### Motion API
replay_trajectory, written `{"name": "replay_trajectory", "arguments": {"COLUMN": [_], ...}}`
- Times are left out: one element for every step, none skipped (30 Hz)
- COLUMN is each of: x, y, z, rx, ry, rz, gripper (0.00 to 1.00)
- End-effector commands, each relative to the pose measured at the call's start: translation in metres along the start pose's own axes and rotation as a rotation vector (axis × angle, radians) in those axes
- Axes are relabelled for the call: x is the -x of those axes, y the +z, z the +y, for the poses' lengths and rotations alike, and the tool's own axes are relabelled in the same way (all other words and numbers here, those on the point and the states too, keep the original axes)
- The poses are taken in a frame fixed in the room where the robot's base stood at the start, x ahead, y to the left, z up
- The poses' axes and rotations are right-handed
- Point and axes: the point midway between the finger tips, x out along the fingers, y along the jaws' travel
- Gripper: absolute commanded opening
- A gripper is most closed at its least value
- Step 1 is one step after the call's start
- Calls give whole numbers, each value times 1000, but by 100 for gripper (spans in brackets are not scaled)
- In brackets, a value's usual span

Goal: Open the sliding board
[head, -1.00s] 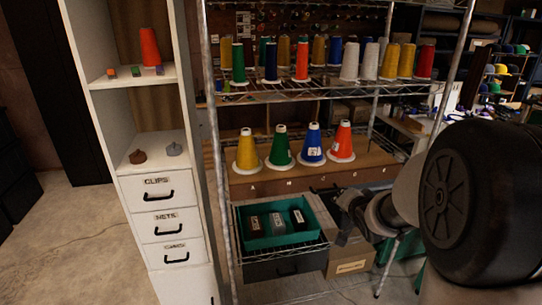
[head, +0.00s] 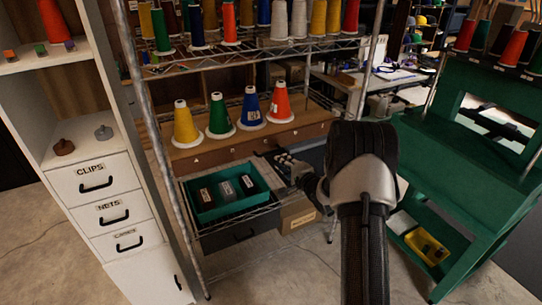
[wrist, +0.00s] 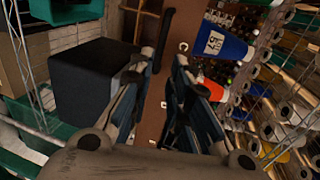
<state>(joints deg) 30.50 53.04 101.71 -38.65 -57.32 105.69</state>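A brown wooden board (head: 232,143) runs across the rack below the thread cones, with small pale marks on its front; it looks like the sliding board, though no label says so. It also shows upright in the middle of the wrist view (wrist: 181,30). My gripper (head: 279,160) is near the board's right end, small and partly dark in the head view. In the wrist view, its two blue-padded fingers (wrist: 163,90) are apart with nothing seen between them, and the board lies beyond. I cannot tell whether a finger touches it.
Yellow, green, blue and red cones (head: 279,104) stand above the board. Below is a green tray (head: 262,197) with dark boxes. A dark box (wrist: 92,80) is close left of my fingers. A white drawer cabinet (head: 95,205) and green stand (head: 460,170) flank the rack.

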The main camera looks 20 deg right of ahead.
Motion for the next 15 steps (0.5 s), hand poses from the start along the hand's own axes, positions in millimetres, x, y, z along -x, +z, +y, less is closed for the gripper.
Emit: {"name": "replay_trajectory", "arguments": {"x": [-13,-19,-28,-35,-41,-50,-56,-62,-70,-75,-80,-85,-89,-92,-96], "y": [1,1,1,1,1,1,1,1,1,1,1,1,0,0,0], "z": [2,2,2,2,3,3,2,2,3,2,2,2,2,2,1], "rx": [2,1,3,3,2,2,3,2,2,2,1,1,2,2,1], "ry": [-2,-2,-2,-2,-1,-1,-2,-2,-1,-2,-1,-1,0,0,-1], "rz": [-2,-2,-2,-2,-2,-2,-1,-1,-1,-1,-1,-1,0,0,0], "gripper": [18,18,18,18,18,18,18,18,18,18,18,18,18,18,18]}}
